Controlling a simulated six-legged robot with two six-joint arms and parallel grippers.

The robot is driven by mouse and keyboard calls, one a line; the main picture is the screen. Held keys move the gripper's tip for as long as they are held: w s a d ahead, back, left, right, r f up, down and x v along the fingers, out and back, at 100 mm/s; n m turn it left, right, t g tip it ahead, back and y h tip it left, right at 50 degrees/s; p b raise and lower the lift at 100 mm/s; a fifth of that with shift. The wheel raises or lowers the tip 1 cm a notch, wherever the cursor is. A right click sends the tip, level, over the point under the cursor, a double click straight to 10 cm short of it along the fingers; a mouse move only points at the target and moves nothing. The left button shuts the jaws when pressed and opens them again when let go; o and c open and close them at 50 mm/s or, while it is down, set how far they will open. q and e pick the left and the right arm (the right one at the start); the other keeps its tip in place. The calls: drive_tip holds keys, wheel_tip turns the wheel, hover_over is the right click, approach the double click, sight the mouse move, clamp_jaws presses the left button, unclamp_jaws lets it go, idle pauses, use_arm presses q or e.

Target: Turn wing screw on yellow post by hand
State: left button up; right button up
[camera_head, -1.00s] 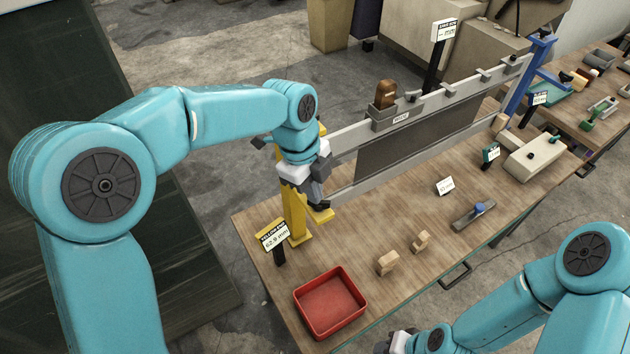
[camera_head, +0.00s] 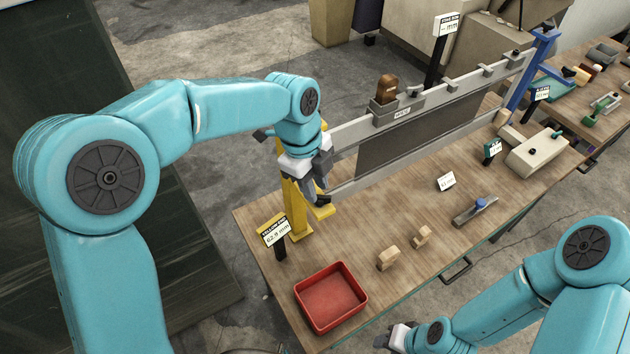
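The yellow post (camera_head: 296,209) stands at the left end of the wooden table and holds one end of a long grey frame (camera_head: 345,187). The wing screw cannot be made out; my gripper and wrist cover that part of the post. Whether the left fingers are closed on anything is hidden. A sign (camera_head: 273,231) beside the post reads "yellow end" and about 62.9 mm. My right gripper (camera_head: 388,338) is low at the bottom edge, away from the post, and small in view.
A red tray (camera_head: 331,324) lies at the table's near left corner. Two small wooden blocks (camera_head: 388,258) and a tool with a blue knob (camera_head: 477,207) lie on the table. A blue post (camera_head: 522,75) holds the frame's far end. A brown-handled block (camera_head: 387,90) sits on the frame.

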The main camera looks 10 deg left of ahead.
use_arm(q)
drive_tip(key=shift+s+a+f, duration=0.1)
drive_tip(key=shift+s+f, duration=0.05)
drive_tip(key=shift+f, duration=0.15)
wheel_tip(320, 180, up, 2)
drive_tip(key=shift+r+p, duration=0.1)
drive_tip(key=shift+p, duration=0.7)
wheel_tip(320, 180, up, 4)
drive_tip(key=shift+f, duration=0.25)
drive_tip(key=shift+w+r, duration=0.2)
drive_tip(key=shift+r, duration=0.15)
drive_tip(key=shift+s, duration=0.1)
drive_tip(key=shift+r, duration=0.25)
wheel_tip(320, 180, up, 16)
drive_tip(key=a, duration=0.2)
drive_tip(key=shift+a+f, duration=0.15)
drive_tip(key=shift+a, duration=0.25)
